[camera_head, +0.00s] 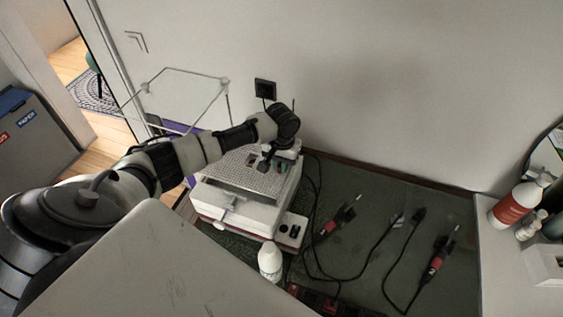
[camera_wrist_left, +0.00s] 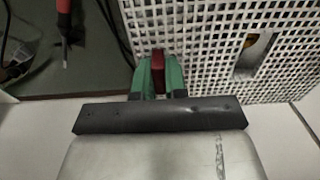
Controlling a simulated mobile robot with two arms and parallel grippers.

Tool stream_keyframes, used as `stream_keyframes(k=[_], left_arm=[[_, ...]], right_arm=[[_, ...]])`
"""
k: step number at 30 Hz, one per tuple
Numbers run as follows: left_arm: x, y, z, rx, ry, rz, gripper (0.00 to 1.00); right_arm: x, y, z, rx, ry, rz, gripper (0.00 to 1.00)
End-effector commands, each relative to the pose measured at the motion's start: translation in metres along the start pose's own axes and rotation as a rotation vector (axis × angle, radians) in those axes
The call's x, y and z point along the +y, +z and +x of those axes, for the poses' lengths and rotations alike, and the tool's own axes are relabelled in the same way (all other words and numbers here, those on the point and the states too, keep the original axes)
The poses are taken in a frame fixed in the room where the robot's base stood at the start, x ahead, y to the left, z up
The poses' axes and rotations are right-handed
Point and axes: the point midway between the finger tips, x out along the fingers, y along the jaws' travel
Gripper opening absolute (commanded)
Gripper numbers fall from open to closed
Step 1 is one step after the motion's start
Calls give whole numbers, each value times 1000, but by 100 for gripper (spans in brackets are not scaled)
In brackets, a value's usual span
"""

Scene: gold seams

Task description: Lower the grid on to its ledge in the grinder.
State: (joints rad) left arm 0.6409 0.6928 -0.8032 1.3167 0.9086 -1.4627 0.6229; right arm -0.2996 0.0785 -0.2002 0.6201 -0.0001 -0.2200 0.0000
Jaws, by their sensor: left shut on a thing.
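The grinder (camera_head: 232,206) is a white box on the dark green bench, with an open wire-like frame rising behind it. The pale perforated grid (camera_head: 240,178) lies over the grinder's top, roughly level. In the left wrist view the grid (camera_wrist_left: 205,30) fills the upper right, with an oblong opening through it. My left gripper (camera_head: 270,160) is at the grid's far right side. In the left wrist view its green fingers (camera_wrist_left: 158,75) are shut on a dark red piece at the grid's edge. The ledge is hidden, so I cannot tell whether the grid touches it. My right gripper is out of view.
A white bottle (camera_head: 270,260) stands close in front of the grinder. Red-and-black handheld tools (camera_head: 436,262) and black cables lie on the bench to the right. A wall with a black socket (camera_head: 265,88) stands behind. A red-and-white bottle (camera_head: 516,205) stands at far right.

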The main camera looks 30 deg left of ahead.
Motion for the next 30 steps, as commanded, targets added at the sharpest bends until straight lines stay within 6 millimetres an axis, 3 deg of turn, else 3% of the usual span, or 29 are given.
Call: stream_keyframes(k=[30], left_arm=[[0,0,11,-1,0,-1,0]], right_arm=[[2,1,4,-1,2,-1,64]])
